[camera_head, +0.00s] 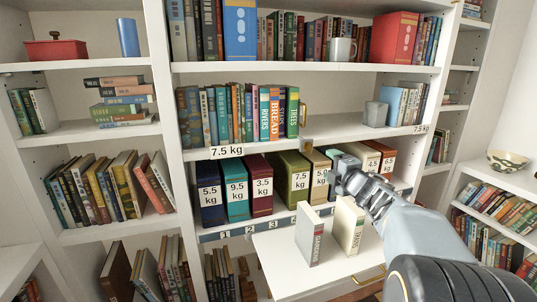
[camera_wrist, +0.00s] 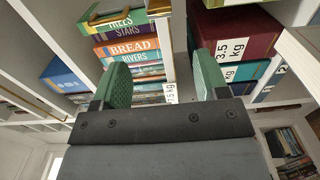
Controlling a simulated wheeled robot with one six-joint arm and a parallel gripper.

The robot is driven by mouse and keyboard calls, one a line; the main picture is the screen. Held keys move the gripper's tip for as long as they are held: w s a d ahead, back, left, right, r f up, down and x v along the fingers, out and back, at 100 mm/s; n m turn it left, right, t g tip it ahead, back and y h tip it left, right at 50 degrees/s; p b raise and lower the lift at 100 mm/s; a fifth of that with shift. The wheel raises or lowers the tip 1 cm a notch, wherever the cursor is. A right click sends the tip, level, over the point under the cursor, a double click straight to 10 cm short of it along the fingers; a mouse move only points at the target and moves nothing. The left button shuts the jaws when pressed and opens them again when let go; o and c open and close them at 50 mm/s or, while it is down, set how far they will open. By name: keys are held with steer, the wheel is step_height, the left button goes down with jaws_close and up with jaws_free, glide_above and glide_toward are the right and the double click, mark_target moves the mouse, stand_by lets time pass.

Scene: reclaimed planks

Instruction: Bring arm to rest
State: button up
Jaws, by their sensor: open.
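My gripper (camera_head: 342,163) is in front of the bookcase, at the right end of the row of weight-labelled boxes, just below the middle shelf edge. In the wrist view its two green padded fingers stand apart (camera_wrist: 163,78), with no object held between them. My arm reaches in from the lower right, bent and extended toward the shelves. In the head view the gripper overlaps part of the box row, so I cannot tell whether it touches a box.
An olive box (camera_head: 292,178) and a maroon box (camera_head: 258,185) stand left of the gripper. Two upright books, one grey (camera_head: 309,236) and one cream (camera_head: 347,225), stand on a pull-out board (camera_head: 280,262) below. A bowl (camera_head: 507,161) is at right.

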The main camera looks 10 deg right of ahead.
steer(key=s+a+r+m+g+h+p, duration=0.3)
steer(key=s+r+m+h+p, duration=0.25)
steer(key=m+p, duration=0.35)
steer(key=s+a+f+m+g+y+p, duration=0.1)
steer(key=s+a+m+g+p, duration=0.4)
steer(key=s, duration=0.5)
steer(key=s+a+f+m+g+y+p, duration=0.2)
steer(key=s+a+m+g+p, duration=0.3)
steer(key=s, duration=0.5)
steer(key=shift+a+g+y+p, duration=0.35)
steer(key=shift+a+g+p, duration=0.25)
steer(key=shift+a+p, duration=0.65)
steer(key=shift+f, duration=0.1)
